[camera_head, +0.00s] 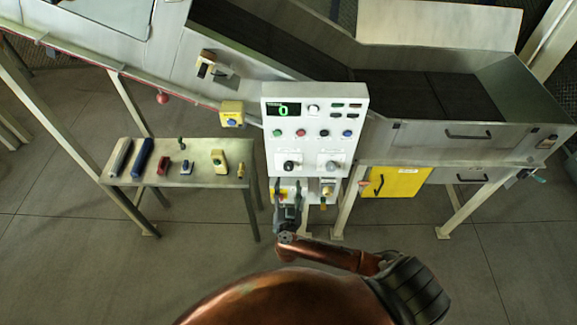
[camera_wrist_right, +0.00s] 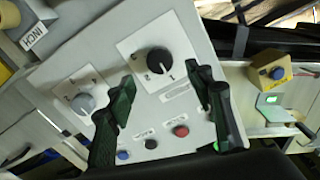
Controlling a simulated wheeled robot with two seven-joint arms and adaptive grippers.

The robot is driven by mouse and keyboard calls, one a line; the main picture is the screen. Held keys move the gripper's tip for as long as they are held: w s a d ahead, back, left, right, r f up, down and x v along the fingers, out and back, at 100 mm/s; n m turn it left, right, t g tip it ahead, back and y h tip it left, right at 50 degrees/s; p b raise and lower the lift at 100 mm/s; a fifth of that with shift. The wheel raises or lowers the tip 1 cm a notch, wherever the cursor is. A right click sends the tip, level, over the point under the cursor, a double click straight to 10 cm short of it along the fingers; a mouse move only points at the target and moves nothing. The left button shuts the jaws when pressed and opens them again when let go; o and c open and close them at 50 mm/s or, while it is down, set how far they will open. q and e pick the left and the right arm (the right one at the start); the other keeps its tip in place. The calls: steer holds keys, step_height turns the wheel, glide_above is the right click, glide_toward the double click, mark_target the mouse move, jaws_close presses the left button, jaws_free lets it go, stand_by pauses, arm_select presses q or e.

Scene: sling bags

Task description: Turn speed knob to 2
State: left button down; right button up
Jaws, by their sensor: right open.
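The white control panel (camera_head: 314,130) stands upright in the middle of the head view, with a green display (camera_head: 284,110) reading 0. Low on its face are a black knob (camera_head: 291,165) and a grey knob (camera_head: 332,166). The right wrist view shows the black knob (camera_wrist_right: 158,61) and grey knob (camera_wrist_right: 85,103), each on a white plate with small marks. I cannot read which is the speed knob. My right gripper (camera_head: 288,188) is open and empty just below the black knob. Its dark green fingers (camera_wrist_right: 163,78) are spread either side of the black knob's line, apparently apart from it. My left gripper is out of view.
Several coloured buttons (camera_head: 300,133) sit above the knobs. A small side table (camera_head: 200,181) at left holds several loose parts. A yellow box (camera_head: 232,112) is left of the panel, and a yellow door (camera_head: 400,182) is at right. The floor in front is clear.

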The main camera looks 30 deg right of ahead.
mark_target(288, 169)
steer(key=p+x, duration=0.1)
steer(key=x, duration=0.6)
steer(key=shift+w+d, duration=0.2)
steer(key=shift+w, duration=0.05)
steer(key=shift+c, duration=0.4)
steer(key=c, duration=1.1)
steer(key=shift+m, duration=0.4)
steer(key=m, duration=0.4)
steer(key=shift+f+m, duration=0.1)
steer(key=shift+m, duration=0.2)
steer(key=m, duration=0.6)
steer(key=shift+m, duration=0.4)
